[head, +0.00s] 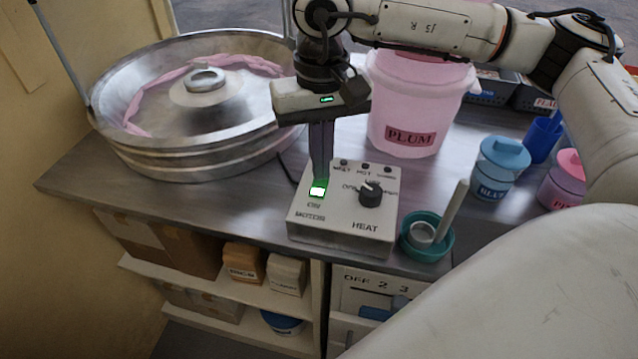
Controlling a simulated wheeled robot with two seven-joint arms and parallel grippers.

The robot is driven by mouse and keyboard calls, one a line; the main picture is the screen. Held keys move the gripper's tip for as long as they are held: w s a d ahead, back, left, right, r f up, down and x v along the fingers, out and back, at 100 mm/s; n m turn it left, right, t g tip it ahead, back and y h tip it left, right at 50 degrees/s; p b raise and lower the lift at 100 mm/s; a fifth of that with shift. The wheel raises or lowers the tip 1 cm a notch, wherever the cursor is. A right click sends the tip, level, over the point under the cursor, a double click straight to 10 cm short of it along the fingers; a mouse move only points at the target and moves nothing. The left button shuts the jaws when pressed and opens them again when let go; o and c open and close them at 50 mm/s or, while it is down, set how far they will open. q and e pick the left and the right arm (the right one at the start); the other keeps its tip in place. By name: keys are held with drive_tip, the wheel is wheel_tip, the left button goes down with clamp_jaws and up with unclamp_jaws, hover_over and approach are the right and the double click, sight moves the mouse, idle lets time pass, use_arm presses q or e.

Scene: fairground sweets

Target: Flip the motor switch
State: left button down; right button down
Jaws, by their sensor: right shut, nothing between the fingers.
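The control box (334,228) is a white box on the front of the counter. The fingers hide part of the box's back left. A large metal floss bowl (140,150) with pink floss inside stands at the left. My left gripper is not in view.
A pink PLUM tub (415,105) stands behind the box. A teal cup (432,248) holding a scoop is close at its right. A blue-lidded jar (500,167) and a pink jar (563,180) stand further right. Shelves with cartons lie below the counter's front edge.

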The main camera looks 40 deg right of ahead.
drive_tip(key=shift+f+b, duration=0.4)
drive_tip(key=shift+f, duration=0.15)
wheel_tip(320, 180, up, 7)
drive_tip(key=p, duration=0.4)
idle(0.6)
idle(0.5)
